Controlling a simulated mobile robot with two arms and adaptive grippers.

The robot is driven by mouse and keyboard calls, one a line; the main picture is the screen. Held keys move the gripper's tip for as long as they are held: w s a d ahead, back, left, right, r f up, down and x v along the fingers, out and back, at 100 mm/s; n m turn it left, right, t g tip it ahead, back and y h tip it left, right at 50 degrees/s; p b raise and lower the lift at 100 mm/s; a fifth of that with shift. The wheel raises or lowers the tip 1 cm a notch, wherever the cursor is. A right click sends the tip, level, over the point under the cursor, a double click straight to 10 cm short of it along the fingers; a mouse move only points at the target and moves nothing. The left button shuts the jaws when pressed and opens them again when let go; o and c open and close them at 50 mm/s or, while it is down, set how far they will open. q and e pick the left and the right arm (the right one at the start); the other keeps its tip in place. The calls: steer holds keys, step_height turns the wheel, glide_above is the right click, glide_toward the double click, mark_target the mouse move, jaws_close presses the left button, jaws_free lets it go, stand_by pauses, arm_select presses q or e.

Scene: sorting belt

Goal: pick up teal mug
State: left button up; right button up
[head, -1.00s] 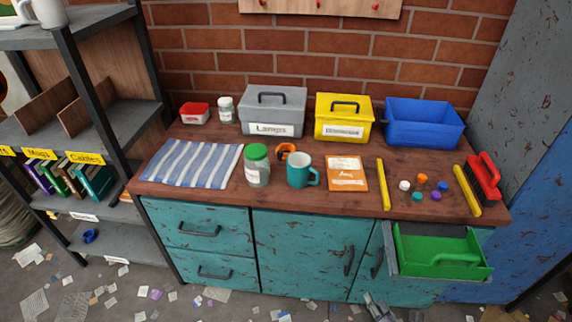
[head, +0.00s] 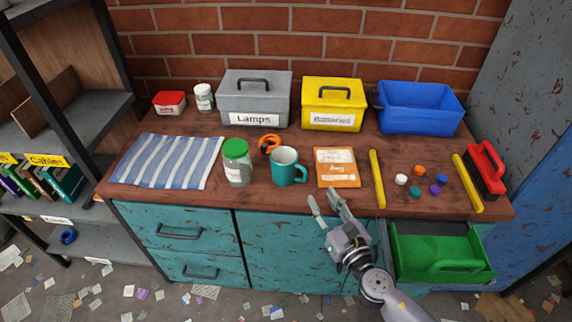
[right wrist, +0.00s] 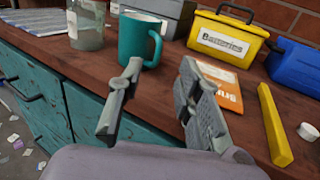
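The teal mug (head: 284,168) stands upright on the wooden bench top, between a green-lidded jar and an orange packet, its handle pointing right. My right gripper (head: 322,198) is open and empty in front of the bench edge, below and to the right of the mug. In the right wrist view the mug (right wrist: 138,40) is beyond the fingertips of my right gripper (right wrist: 160,72), nearer the left finger, and not touched. My left gripper does not show.
The glass jar (head: 237,165) is close left of the mug. An orange tape dispenser (head: 269,143) lies behind it. The orange packet (head: 337,168) and a yellow bar (head: 377,178) lie to its right. A green tray (head: 420,266) sits in an open drawer front right.

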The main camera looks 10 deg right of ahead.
mark_target(306, 174)
steer(key=w, duration=0.3)
steer(key=w+a, duration=0.1)
steer(key=w, duration=0.5)
steer(key=shift+w+a+f+p, duration=0.15)
steer(key=shift+a+f+p, duration=0.1)
steer(key=shift+a+p, duration=0.15)
steer(key=shift+c, duration=0.4)
jaws_close()
steer(key=shift+r, duration=0.1)
